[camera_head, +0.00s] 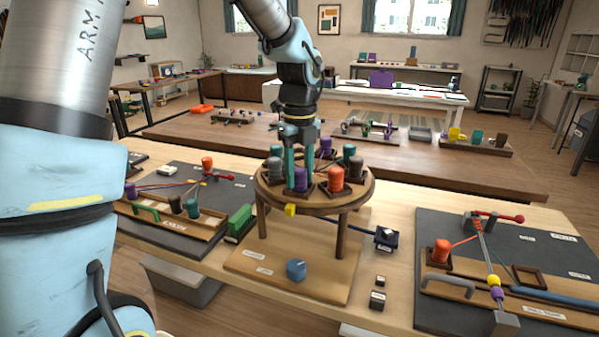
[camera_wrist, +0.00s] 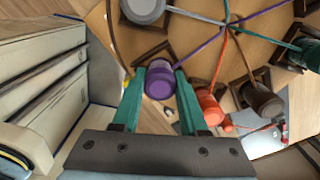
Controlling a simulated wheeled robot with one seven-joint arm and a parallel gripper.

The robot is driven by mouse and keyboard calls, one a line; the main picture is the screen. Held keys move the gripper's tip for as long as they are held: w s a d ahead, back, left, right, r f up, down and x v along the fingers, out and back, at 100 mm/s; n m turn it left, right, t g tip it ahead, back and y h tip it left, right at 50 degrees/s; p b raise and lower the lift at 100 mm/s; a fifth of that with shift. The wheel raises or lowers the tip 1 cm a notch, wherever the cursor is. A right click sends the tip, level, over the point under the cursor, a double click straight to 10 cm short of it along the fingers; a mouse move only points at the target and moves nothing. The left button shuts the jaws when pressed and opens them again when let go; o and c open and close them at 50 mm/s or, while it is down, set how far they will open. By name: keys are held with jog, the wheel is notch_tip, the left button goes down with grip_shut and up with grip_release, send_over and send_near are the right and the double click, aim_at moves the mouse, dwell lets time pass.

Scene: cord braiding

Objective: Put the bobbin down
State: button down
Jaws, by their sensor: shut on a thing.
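My gripper (camera_head: 299,172) reaches down over the front rim of the round wooden braiding stand (camera_head: 318,199). Its teal fingers are shut on a purple bobbin (camera_head: 299,181). In the wrist view the purple bobbin (camera_wrist: 158,84) sits between the fingertips, and a purple cord runs from it to the upper right. I cannot tell whether the bobbin's underside touches the stand. An orange bobbin (camera_head: 336,179) is to its right and a grey bobbin (camera_head: 272,171) to its left. A second purple bobbin (camera_head: 326,146) stands at the back of the stand.
A yellow block (camera_head: 290,210) is at the stand's front edge. A blue knob (camera_head: 296,270) is on the wooden base below. A dark board with bobbins (camera_head: 175,218) lies left, and another dark board (camera_head: 520,250) with an orange bobbin lies right. A green block (camera_head: 240,220) stands left of the stand.

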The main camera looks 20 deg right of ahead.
aim_at(299, 169)
jog(key=shift+c, duration=2.2)
grip_release()
jog(key=shift+f, duration=0.1)
notch_tip(299, 169, up, 13)
jog(key=b, duration=0.1)
jog(key=shift+f, duration=0.15)
jog(key=s+a+f+n, duration=0.1)
jog(key=a+f+n, duration=0.4)
jog(key=a+n, duration=0.5)
jog(key=s+a+f+n+t, duration=0.1)
jog(key=a+f+n, duration=0.5)
jog(key=a+n, duration=0.4)
jog(key=s+a+f+n, duration=0.2)
jog(key=a+f+n, duration=0.4)
jog(key=a+n, duration=0.4)
jog(key=n, duration=0.3)
jog(key=shift+t, duration=0.3)
jog(key=shift+a, duration=0.1)
